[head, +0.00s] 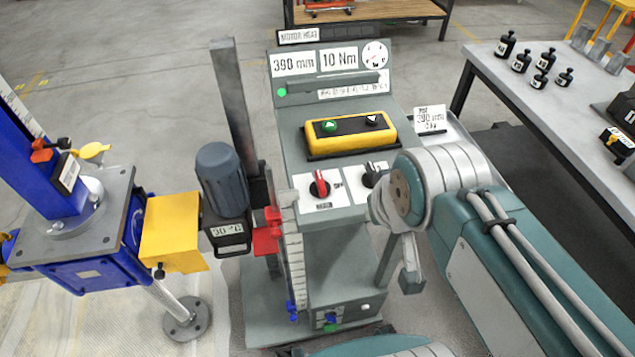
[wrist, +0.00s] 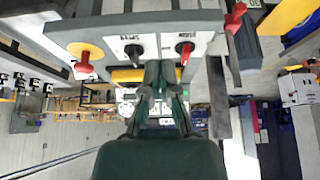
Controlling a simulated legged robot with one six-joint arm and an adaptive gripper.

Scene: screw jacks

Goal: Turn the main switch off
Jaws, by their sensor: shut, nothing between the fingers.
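A red rotary knob (head: 319,185) sits on a white plate on the sloping front of the grey console; its label is too small to read, but it looks like the main switch. It also shows in the wrist view (wrist: 185,50), its handle roughly vertical in the picture. A black rotary knob (head: 372,175) is beside it, partly close behind my arm, and shows in the wrist view (wrist: 133,51). My gripper (wrist: 160,73) is shut and empty, below and between the two knobs in the wrist view, with no clear contact. In the head view my wrist hides part of the panel's right side.
A yellow box (head: 350,133) with push buttons sits above the knobs. A red mushroom button (wrist: 87,60) is beside the black knob. A grey motor (head: 221,180) and blue jack (head: 75,210) stand left. A table (head: 490,75) with black weights stands right.

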